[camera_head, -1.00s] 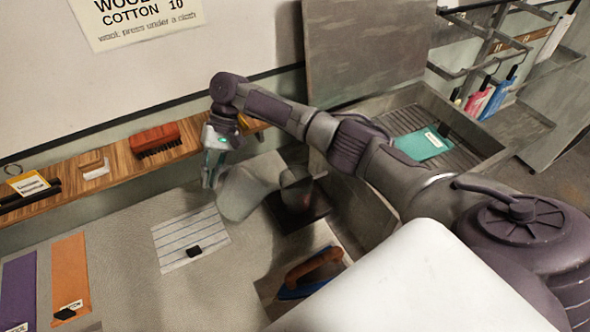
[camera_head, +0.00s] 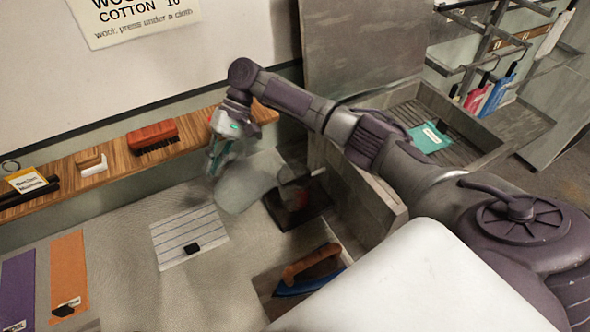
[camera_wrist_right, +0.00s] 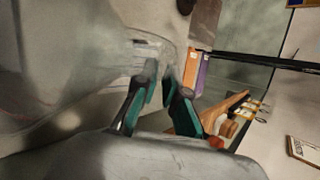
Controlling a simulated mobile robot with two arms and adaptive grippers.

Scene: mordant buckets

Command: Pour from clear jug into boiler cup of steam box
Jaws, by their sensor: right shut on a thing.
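The clear jug (camera_head: 243,187) is a faint, see-through shape over the back of the table, tilted with its far end to the right. My right gripper (camera_head: 213,168) is shut on its left side and holds it. In the right wrist view, the jug (camera_wrist_right: 60,60) fills the left as a blurred clear wall, and the green-padded fingers (camera_wrist_right: 158,85) close at its edge. The steam box (camera_head: 298,208) appears to be the dark, low box just right of the jug, with a small reddish spot on it. Its boiler cup cannot be made out clearly. My left gripper is out of view.
A wooden shelf (camera_head: 110,165) with a red brush (camera_head: 152,134) runs along the wall behind. A striped cloth (camera_head: 188,237) lies front left of the jug. An iron (camera_head: 310,270) lies in front of the box. A grey sink (camera_head: 375,190) stands to the right.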

